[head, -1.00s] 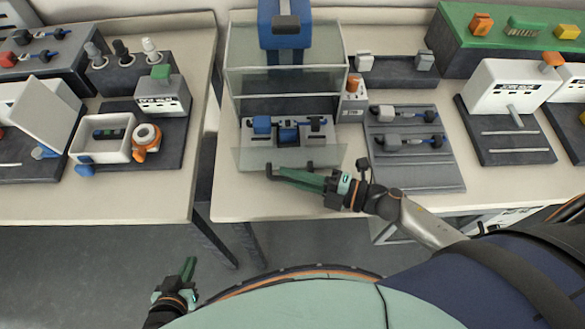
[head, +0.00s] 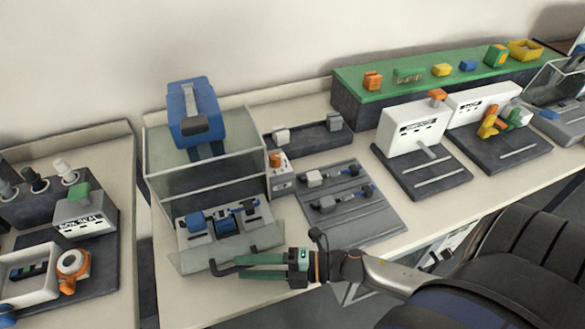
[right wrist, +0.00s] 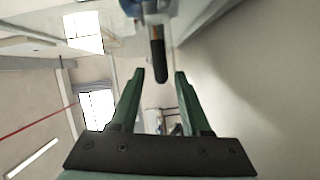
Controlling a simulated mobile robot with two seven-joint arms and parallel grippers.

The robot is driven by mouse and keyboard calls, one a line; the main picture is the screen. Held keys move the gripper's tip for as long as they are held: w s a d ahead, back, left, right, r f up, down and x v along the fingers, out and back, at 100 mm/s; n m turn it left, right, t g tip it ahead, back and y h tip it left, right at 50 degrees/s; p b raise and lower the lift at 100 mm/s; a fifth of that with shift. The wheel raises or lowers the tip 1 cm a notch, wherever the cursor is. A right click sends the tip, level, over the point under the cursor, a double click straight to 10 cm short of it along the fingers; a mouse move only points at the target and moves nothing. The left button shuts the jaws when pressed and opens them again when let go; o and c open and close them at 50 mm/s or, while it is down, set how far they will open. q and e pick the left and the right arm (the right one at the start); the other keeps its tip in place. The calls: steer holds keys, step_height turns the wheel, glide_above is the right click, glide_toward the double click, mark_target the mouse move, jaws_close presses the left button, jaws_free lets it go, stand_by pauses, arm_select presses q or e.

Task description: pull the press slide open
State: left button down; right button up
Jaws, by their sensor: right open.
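The press (head: 193,113) is a blue head over a clear-walled box. At its front a grey slide (head: 188,243) carries blue and grey parts, with a clear pane before it. A black hooked handle (head: 222,271) shows at the front edge, partly hidden by my right gripper (head: 240,267). That gripper is open, its green fingers pointing left along the front of the press; contact with the handle cannot be told. In the right wrist view the open gripper (right wrist: 158,75) has nothing clearly between its fingers, and a dark rod under a blue part shows beyond. My left gripper is out of view.
To the right lies a grey rack (head: 350,205) with small clamped parts. A small box with an orange knob (head: 281,174) stands beside the press. White machines (head: 415,130) stand further right. A gap separates the left table (head: 120,150).

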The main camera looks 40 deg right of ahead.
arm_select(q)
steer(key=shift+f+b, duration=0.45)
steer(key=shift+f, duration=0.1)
arm_select(e)
steer(key=v, duration=1)
steer(key=shift+s, duration=0.1)
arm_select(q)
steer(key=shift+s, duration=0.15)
